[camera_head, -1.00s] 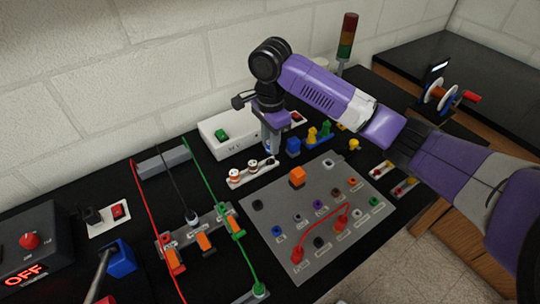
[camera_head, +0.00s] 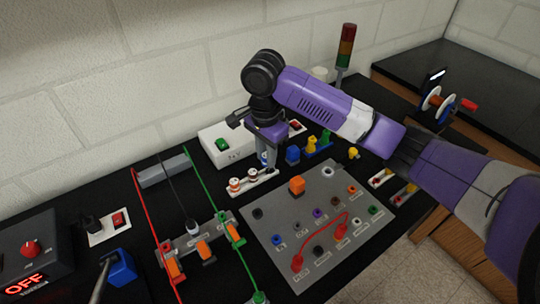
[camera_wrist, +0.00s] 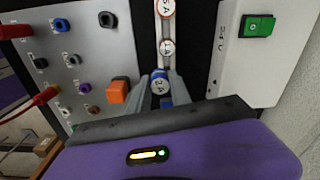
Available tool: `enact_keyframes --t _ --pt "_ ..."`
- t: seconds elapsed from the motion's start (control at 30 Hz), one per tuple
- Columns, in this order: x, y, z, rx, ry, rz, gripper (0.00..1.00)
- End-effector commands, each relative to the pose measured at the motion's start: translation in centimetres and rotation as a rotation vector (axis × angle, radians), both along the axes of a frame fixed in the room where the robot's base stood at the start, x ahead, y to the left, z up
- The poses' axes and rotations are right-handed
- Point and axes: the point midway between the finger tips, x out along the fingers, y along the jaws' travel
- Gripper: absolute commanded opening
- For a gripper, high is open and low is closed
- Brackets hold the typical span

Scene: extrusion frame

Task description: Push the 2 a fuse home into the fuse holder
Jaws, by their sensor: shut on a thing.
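The 2 A fuse (camera_wrist: 160,87) has a round white top marked 2A and a blue body. My gripper (camera_wrist: 161,91) is shut on it, one finger on each side. In the head view my gripper (camera_head: 266,162) points down at the right end of a white fuse strip (camera_head: 245,185), with blue showing at the fingertips.
A grey socket panel (camera_head: 318,222) with an orange block (camera_head: 297,185) and a red lead lies in front. A white box with a green switch (camera_head: 222,145) stands behind. Blue and yellow parts (camera_head: 311,143) are close on the right.

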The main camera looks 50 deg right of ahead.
Motion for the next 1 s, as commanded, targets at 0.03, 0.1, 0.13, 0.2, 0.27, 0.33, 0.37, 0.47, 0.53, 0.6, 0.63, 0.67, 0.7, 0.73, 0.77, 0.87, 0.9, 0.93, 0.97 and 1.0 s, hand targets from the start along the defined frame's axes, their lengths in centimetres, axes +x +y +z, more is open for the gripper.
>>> enact_keyframes --t 0.03,0.1,0.13,0.2,0.27,0.33,0.37,0.47,0.53,0.6,0.63,0.67,0.7,0.73,0.77,0.87,0.9,0.93,0.97,1.0 --pt "-0.4 1.2 0.1 -0.005 -0.002 0.103 0.00" --pt "-1.1 3.0 0.3 -0.008 -0.001 0.273 0.00" --pt "-1.5 3.8 0.3 -0.008 0.001 0.352 0.00" --pt "-2.4 5.5 0.5 -0.007 0.005 0.535 0.00" --pt "-3.2 6.8 0.6 -0.005 0.008 0.692 0.00" --pt "-4.1 8.2 0.8 -0.003 0.013 0.865 0.00" --pt "-4.4 8.7 0.8 -0.002 0.014 0.931 0.00" --pt "-5.4 10.0 1.0 0.005 0.019 1.128 0.00" --pt "-5.8 10.5 1.1 0.009 0.020 1.231 0.00" --pt "-6.0 10.8 1.2 0.014 0.020 1.305 0.00" --pt "-6.1 10.8 1.3 0.014 0.020 1.329 0.00" --pt "-6.1 10.9 1.3 0.015 0.020 1.349 0.00" --pt "-6.1 10.8 1.2 0.015 0.022 1.368 0.00" --pt "-6.1 10.8 1.2 0.015 0.022 1.379 0.00" --pt "-6.1 10.8 1.2 0.016 0.022 1.387 0.00" --pt "-6.1 10.8 1.2 0.015 0.022 1.400 0.00" --pt "-6.1 10.8 1.2 0.015 0.022 1.401 0.00" --pt "-6.1 10.8 1.2 0.015 0.022 1.400 0.00" --pt "-6.1 10.8 1.2 0.015 0.022 1.400 0.00" --pt "-6.1 10.8 1.2 0.015 0.022 1.399 0.00"
